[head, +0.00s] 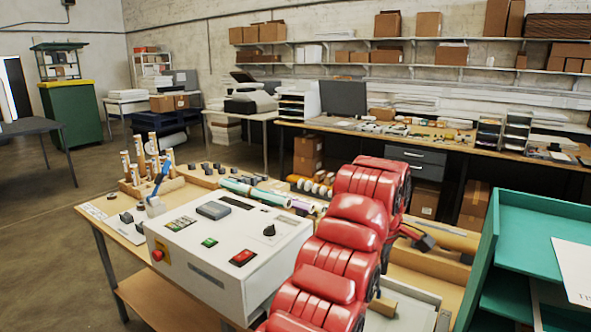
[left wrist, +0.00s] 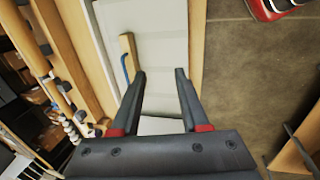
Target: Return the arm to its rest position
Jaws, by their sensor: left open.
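My left arm, with its red segmented cover (head: 335,262), rises from the bottom of the head view and bends over the work table (head: 95,215). My left gripper (head: 425,238) shows only in part as a dark shape behind the arm, above the right part of the table. In the left wrist view its two dark fingers (left wrist: 162,75) are spread apart with nothing between them. They point over a pale panel (left wrist: 120,18) and a small wooden bar (left wrist: 128,55) with a blue piece beside it. I cannot tell the height above them. My right gripper is not in view.
A white control box (head: 215,257) with buttons stands left of the arm. Coloured rolls (head: 262,192) lie behind it, and upright rolls stand at the back left. A green tray rack (head: 535,230) is close at the right. Open floor (head: 40,240) lies to the left.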

